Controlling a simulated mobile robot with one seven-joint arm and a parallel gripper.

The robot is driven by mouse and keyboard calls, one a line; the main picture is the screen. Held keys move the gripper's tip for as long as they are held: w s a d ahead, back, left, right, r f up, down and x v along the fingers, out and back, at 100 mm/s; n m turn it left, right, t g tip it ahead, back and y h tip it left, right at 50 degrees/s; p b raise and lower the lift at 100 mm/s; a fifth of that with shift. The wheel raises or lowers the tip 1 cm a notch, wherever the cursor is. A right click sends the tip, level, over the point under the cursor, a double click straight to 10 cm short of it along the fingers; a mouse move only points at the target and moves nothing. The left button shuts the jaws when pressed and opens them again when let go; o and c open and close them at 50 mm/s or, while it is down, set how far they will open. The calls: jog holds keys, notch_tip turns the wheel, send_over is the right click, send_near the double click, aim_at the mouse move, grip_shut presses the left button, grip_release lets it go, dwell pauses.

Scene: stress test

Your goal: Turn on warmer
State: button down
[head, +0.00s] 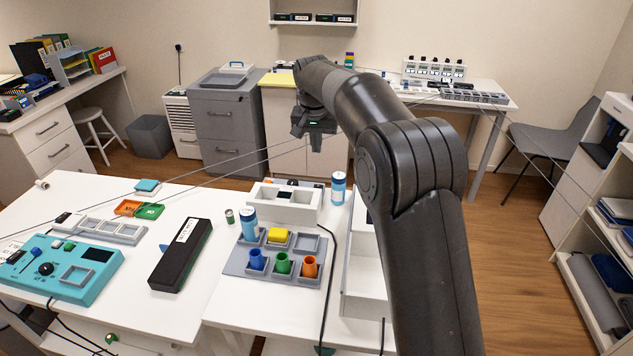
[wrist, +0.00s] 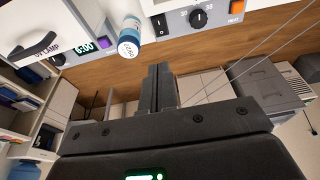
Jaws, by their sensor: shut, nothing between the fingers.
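No label reading "warmer" is legible. In the wrist view, a panel (wrist: 215,30) at the top has a black knob (wrist: 198,18) with numbers around it that look like 30 and 38. In the head view, my gripper (head: 316,143) hangs beyond the white box (head: 285,210) on the middle table.
A panel marked UV LAMP (wrist: 52,62) has a purple button (wrist: 102,43). A blue-capped bottle (wrist: 130,46) is beside it. A tray (head: 238,268) of coloured cups, a black case (head: 181,255) and a teal panel (head: 65,270) are on the tables. Cables run nearby.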

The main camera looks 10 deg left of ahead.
jog(key=shift+w+a+f, duration=0.1)
jog(key=shift+a+f, duration=0.05)
send_near(316, 185)
jog(key=f, duration=0.3)
jog(key=s+f, duration=0.1)
jog(key=f, duration=0.1)
jog(key=shift+d, duration=0.35)
jog(key=shift+f, duration=0.3)
jog(key=shift+s+f, duration=0.1)
jog(key=shift+s, duration=0.05)
jog(key=shift+s+f+t, duration=0.2)
jog(key=shift+f+t, duration=0.15)
jog(key=shift+t, duration=0.15)
jog(key=shift+w, duration=0.1)
